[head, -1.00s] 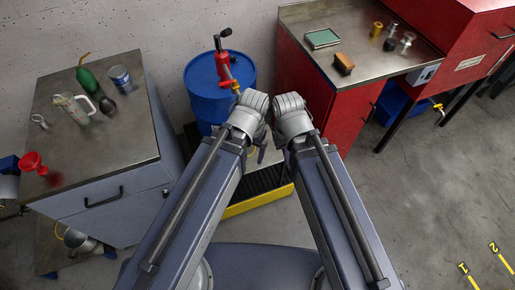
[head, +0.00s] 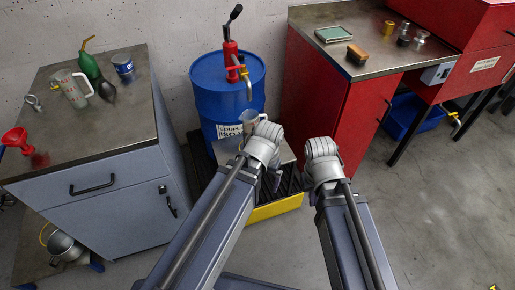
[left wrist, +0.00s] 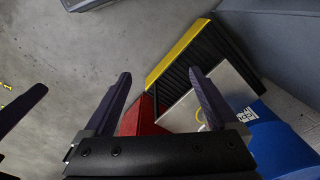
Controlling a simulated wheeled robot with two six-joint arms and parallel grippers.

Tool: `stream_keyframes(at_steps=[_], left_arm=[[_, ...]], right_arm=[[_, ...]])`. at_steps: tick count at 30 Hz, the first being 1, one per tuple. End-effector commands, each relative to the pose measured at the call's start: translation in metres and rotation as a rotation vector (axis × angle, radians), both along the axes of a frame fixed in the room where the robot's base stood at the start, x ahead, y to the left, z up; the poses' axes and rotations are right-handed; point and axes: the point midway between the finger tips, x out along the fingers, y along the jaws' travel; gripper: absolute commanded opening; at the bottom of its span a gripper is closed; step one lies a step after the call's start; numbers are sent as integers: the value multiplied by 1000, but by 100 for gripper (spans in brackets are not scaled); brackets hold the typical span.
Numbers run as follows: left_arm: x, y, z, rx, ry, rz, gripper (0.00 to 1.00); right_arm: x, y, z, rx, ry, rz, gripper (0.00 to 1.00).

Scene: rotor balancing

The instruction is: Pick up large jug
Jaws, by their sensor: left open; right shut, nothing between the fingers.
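A clear jug with a white handle (head: 73,92) stands upright on top of the grey cabinet at the left in the head view. A smaller grey vessel (head: 249,119) shows below the pump spout, partly hidden by my left wrist. I cannot tell for sure which is the large jug; the clear one looks larger. My left gripper (head: 270,182) points down in front of the blue drum, away from the clear jug. In the left wrist view its fingers (left wrist: 160,75) are apart with nothing between them. My right gripper (head: 312,197) hangs to its right, its fingers barely visible.
The grey cabinet (head: 120,137) also bears a green oil can (head: 88,66), a blue tin (head: 122,64), a dark object (head: 107,91) and a red funnel (head: 17,139). A blue drum (head: 226,95) with a red pump stands behind a yellow-edged tray (head: 274,209). Open floor lies right.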

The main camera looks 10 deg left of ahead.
Motion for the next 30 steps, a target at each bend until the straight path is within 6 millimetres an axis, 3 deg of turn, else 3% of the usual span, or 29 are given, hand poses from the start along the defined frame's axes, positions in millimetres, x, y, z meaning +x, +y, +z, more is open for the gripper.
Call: stream_keyframes(at_steps=[1, 3, 14, 21, 23, 25, 30], left_arm=[[3, 4, -36, -6, -5, 12, 93], [6, 8, -58, -16, -12, 23, 93], [31, 23, -174, -112, -84, 43, 93], [68, 16, -235, -277, -241, -31, 93], [85, 11, -243, -343, -327, -70, 93], [112, 4, -238, -429, -474, -127, 93], [169, 4, -183, -539, -869, -208, 93]], right_arm=[[0, 0, -36, 0, 0, 1, 0], [0, 0, -58, -1, -1, 2, 0], [1, 0, -175, -1, -2, 6, 0], [1, 0, -248, -1, -3, 8, 0], [1, 0, -264, -1, -2, 9, 0], [1, 0, -278, -2, -3, 9, 0], [1, 0, -285, -2, -3, 10, 0]])
